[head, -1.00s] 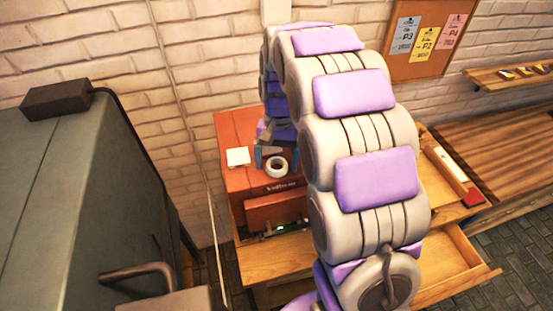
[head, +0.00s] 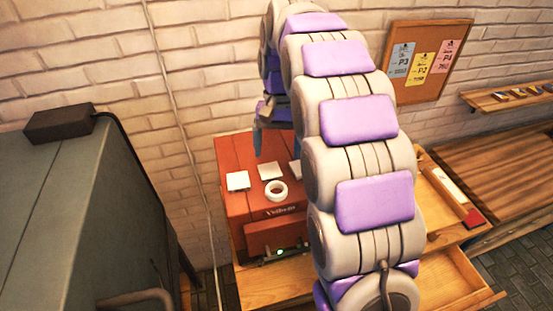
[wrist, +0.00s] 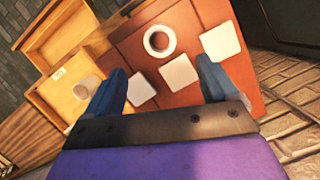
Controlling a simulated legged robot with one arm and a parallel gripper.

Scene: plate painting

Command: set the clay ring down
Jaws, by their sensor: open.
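The clay ring (head: 275,199) is white and lies flat on top of the red box (head: 235,206), close to its front edge above the lettering. In the wrist view the clay ring (wrist: 147,43) sits apart from the white square tiles beside it. My gripper (head: 266,143) is raised behind the ring, partly hidden by my arm. In the wrist view its blue fingers are spread, and my gripper (wrist: 161,72) is open and empty, with the ring beyond the fingertips.
White square tiles (head: 237,181) lie on the red box, one partly hidden by my arm. The box stands on a wooden desk (head: 270,288) with an open drawer (head: 455,265) at right. A grey cabinet (head: 75,220) stands at left. A brick wall is behind.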

